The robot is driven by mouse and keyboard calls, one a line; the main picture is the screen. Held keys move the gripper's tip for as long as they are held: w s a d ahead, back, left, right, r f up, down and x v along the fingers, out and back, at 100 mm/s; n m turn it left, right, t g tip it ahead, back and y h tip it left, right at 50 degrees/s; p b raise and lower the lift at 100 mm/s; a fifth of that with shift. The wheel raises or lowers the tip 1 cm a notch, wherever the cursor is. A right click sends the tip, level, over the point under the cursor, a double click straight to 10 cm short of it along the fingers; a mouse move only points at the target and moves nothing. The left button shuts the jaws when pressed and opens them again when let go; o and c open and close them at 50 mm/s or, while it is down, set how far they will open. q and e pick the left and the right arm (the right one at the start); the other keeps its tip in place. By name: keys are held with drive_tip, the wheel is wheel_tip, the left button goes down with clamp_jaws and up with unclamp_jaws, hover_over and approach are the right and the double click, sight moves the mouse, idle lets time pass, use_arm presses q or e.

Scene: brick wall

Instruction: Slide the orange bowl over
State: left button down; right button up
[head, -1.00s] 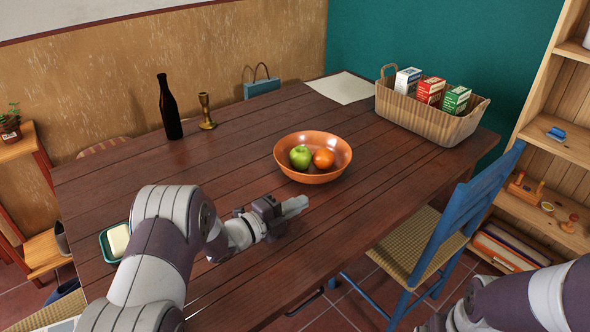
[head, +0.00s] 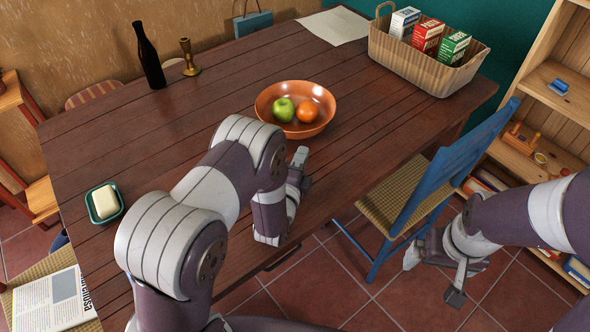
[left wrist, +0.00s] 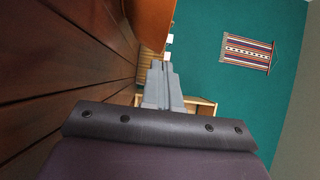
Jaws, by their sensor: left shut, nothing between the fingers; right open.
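The orange bowl (head: 263,108) stands on the dark wooden table (head: 180,140), holding a green apple (head: 284,109) and an orange (head: 307,111). Its side also shows at the top of the left wrist view (left wrist: 151,22). My left gripper (head: 301,157) is shut and empty, low over the table just in front of the bowl's near side. Its closed fingers show in the left wrist view (left wrist: 161,80). I cannot tell whether they touch the bowl.
A basket with several cartons (head: 440,75) stands at the far right of the table. A bottle (head: 150,55), a candlestick (head: 188,57) and a butter dish (head: 105,203) stand to the left. A blue chair (head: 440,175) is at the right edge. Table left of the bowl is clear.

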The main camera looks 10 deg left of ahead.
sight(277, 106)
use_arm(q)
drive_tip(key=w, duration=0.1)
drive_tip(key=w+a, duration=0.1)
drive_tip(key=w, duration=0.1)
drive_tip(key=shift+w+a, duration=0.35)
drive_tip(key=shift+w, duration=0.05)
drive_tip(key=shift+w+a, duration=0.4)
drive_tip(key=shift+w, duration=0.1)
drive_tip(key=w+a+b, duration=0.2)
drive_tip(key=w, duration=0.1)
drive_tip(key=w+a+b, duration=0.2)
drive_tip(key=w+a, duration=0.1)
drive_tip(key=w+a+b, duration=0.3)
drive_tip(key=shift+w+f, duration=0.2)
drive_tip(key=shift+f, duration=0.1)
drive_tip(key=shift+w+a+r, duration=0.15)
drive_tip(key=shift+w+a, duration=0.1)
drive_tip(key=shift+w, duration=0.05)
drive_tip(key=shift+w+a+r, duration=0.15)
